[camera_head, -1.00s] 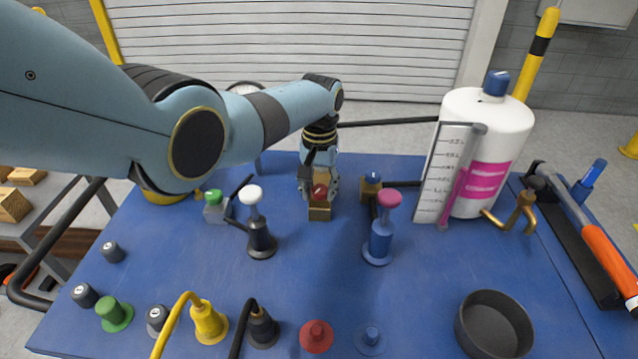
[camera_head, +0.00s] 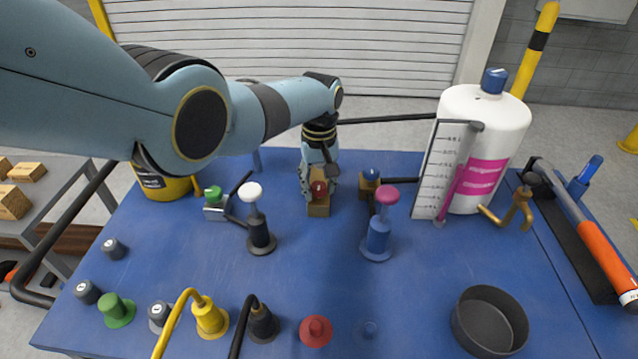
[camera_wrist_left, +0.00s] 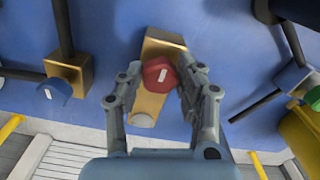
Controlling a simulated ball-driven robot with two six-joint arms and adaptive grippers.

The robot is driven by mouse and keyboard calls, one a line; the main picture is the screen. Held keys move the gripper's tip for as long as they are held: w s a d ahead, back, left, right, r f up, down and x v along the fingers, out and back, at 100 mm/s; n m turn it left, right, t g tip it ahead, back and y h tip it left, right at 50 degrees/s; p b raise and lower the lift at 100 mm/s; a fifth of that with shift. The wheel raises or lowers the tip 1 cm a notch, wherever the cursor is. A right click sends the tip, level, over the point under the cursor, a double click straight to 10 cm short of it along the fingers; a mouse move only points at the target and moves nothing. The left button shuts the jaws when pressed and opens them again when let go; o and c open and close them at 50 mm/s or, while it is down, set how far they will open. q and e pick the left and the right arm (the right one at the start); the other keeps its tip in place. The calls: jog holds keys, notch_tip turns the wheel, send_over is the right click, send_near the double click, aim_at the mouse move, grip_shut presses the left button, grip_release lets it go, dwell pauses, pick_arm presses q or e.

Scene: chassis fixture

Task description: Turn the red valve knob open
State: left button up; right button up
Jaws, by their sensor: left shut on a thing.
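The red valve knob (camera_head: 319,188) sits on top of a brass valve body (camera_head: 318,208) near the back middle of the blue table. It also shows in the left wrist view (camera_wrist_left: 157,75), with a white mark on its face that is slightly tilted. My left gripper (camera_head: 319,184) reaches down from behind and is shut on the knob, one finger on each side. In the left wrist view the two fingers (camera_wrist_left: 158,80) flank the knob, and the brass body (camera_wrist_left: 163,45) shows beyond it. The fingers hide part of the knob's sides. My right gripper is not in view.
A blue-knobbed valve (camera_head: 370,184) stands close to the right, a green-knobbed one (camera_head: 214,200) to the left. White (camera_head: 258,230) and pink (camera_head: 379,235) plungers stand in front. A white bottle (camera_head: 489,140) is at right.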

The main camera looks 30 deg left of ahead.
aim_at(319, 186)
pick_arm(q)
jog(key=o, duration=1.1)
jog(key=shift+o, duration=0.2)
notch_tip(319, 186, up, 12)
dwell(0.3)
